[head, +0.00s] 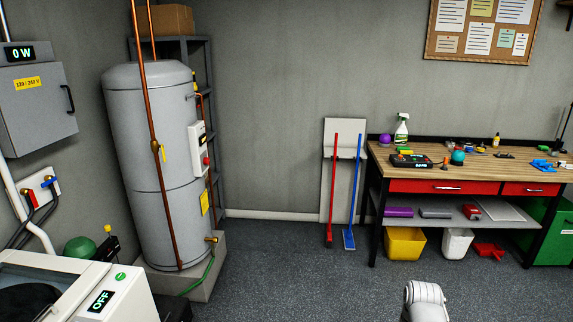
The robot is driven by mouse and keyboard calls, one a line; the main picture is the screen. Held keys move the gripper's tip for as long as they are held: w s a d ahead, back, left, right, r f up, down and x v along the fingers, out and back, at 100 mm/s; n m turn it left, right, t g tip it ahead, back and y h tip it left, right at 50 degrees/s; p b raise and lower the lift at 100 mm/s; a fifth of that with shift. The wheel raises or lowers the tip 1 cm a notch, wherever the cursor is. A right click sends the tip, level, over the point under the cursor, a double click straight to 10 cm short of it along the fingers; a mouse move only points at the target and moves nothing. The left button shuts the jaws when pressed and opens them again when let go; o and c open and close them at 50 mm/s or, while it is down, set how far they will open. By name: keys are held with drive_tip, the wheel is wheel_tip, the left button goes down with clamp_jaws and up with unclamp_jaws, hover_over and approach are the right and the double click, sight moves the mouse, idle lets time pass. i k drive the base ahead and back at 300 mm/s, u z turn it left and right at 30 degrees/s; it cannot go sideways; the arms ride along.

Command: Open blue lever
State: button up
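The blue lever (48,181) is a small handle on a white valve plate (41,190) on the left wall. It sits just right of a red lever (31,199) on the same plate. Dark hoses hang below the two valves. The blue lever looks roughly level, tilted slightly; it is too small to tell more. My gripper is not in view. A white rounded piece at the bottom right, which looks like part of my arm, is well apart from the lever.
A white machine (110,293) with an "OFF" display stands below the valves. A grey tank (150,110) with copper pipes stands right of them. A grey electrical box (35,105) hangs above. The workbench (460,165) is at right. Middle floor (290,265) is clear.

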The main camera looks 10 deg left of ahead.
sight(54, 179)
drive_tip(key=i, duration=2.2)
drive_tip(key=u, duration=2.8)
